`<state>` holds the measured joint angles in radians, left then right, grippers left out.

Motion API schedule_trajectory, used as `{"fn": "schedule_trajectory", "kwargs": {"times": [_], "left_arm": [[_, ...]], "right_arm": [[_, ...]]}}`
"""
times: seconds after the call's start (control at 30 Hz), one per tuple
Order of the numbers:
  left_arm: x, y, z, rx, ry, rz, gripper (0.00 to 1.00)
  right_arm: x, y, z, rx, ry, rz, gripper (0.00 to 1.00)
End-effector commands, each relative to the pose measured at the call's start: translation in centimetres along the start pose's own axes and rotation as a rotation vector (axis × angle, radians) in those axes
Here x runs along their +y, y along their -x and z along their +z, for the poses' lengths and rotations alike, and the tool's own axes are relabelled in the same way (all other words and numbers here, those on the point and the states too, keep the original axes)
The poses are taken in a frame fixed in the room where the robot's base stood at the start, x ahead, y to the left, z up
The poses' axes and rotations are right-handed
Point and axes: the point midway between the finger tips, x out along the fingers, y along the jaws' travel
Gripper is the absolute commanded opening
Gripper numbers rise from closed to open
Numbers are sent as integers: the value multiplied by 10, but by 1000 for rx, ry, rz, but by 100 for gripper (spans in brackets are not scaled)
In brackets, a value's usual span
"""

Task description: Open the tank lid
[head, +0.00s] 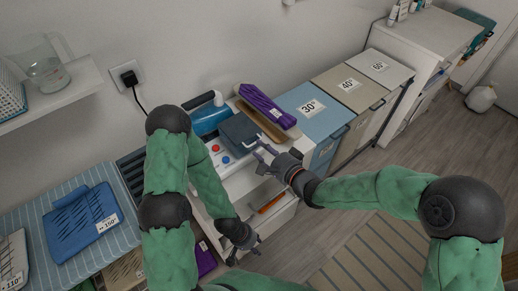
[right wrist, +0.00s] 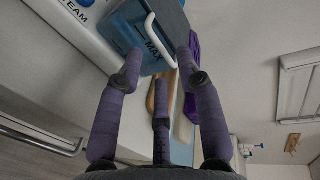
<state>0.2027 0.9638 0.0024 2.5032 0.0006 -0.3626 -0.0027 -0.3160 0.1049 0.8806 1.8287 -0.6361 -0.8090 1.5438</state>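The tank (head: 240,145) is a dark blue-grey box on the white steam station. In the right wrist view the blue tank (right wrist: 125,33) shows a "MAX" mark, a white handle (right wrist: 151,33) and a dark grey lid (right wrist: 169,13). The lid (head: 238,127) looks shut. My right gripper (head: 262,154) is at the tank's right front side, fingers spread. In the wrist view its fingertips (right wrist: 160,62) point at the handle, with nothing visibly gripped; contact cannot be told. My left gripper (head: 245,252) is low in front of the station, fingers apart and empty.
A blue iron (head: 209,116) stands behind the tank. A purple folded cloth (head: 266,106) lies on a brown board to the right. A drawer with an orange-handled item (head: 270,203) is open below.

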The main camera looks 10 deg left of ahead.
Motion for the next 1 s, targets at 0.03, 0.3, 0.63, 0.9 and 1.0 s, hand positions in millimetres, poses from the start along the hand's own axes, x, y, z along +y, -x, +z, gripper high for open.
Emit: {"fn": "schedule_trajectory", "kwargs": {"times": [0.03, 0.3, 0.63, 0.9, 1.0], "left_arm": [[-1, -4, 0, 0, 0, 0, 40], [-3, -8, 0, 0, 0, 0, 40], [-3, -8, 0, 0, 0, 0, 40], [-3, -8, 0, 0, 0, 0, 40], [-2, -6, 0, 0, 0, 0, 40]], "right_arm": [[2, -8, 1, -2, 2, 0, 36], [0, -26, 0, 0, 1, 0, 36], [0, -26, 0, 0, 1, 0, 20], [0, -26, 0, 0, 1, 0, 0], [-1, -26, 0, 0, 1, 2, 0]]}}
